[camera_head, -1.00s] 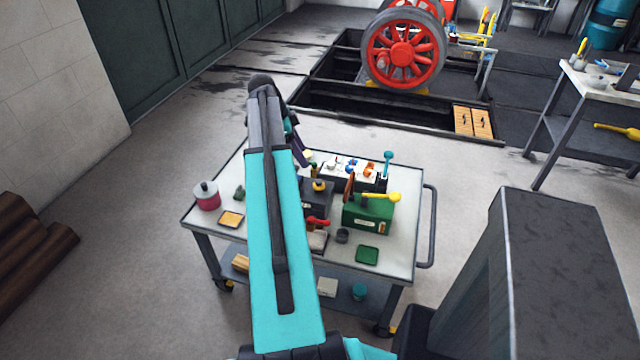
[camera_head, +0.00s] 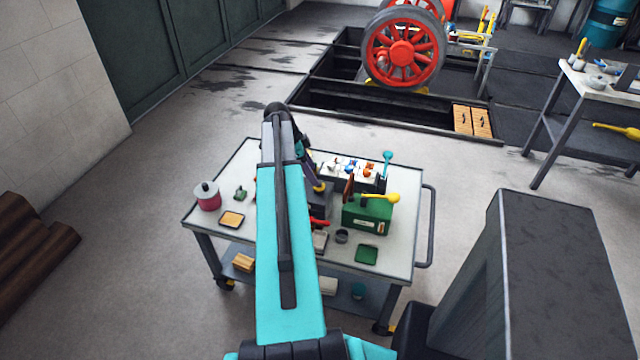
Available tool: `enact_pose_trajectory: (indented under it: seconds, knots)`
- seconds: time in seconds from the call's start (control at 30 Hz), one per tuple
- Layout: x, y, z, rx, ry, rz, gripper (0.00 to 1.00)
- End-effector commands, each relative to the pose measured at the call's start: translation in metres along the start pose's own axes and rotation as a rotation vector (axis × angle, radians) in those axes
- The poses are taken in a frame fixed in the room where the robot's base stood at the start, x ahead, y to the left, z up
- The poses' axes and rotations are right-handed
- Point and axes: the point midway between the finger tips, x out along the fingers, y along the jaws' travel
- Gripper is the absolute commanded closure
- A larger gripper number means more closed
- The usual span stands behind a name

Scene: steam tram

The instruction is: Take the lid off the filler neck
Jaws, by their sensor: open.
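A dark grey box (camera_head: 322,200) stands on the trolley's middle, partly hidden by my arm. A small yellow part (camera_head: 319,187) shows on its top; it may be the lid on the filler neck, but it is too small to tell. My arm reaches over the trolley and bends down at its far end. My gripper (camera_head: 315,178) is mostly hidden behind the arm, close above the yellow part. It is open; its fingertips are not clear, and I cannot tell whether it touches the part.
On the trolley top (camera_head: 400,240) stand a green box (camera_head: 367,215) with a yellow lever, a red pot (camera_head: 207,197), a small tray (camera_head: 231,220), a green dish (camera_head: 366,254) and a rack of small parts (camera_head: 350,170). A workbench (camera_head: 600,85) stands at right.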

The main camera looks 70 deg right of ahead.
Motion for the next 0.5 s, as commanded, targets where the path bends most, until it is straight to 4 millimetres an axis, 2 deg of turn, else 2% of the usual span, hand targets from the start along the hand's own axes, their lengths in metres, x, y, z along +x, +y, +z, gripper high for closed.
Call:
enact_pose_trajectory:
  seconds: [0.5]
  knots:
    - [0.0049,-0.0002,-0.0004,0.0,0.0,0.0,0.43]
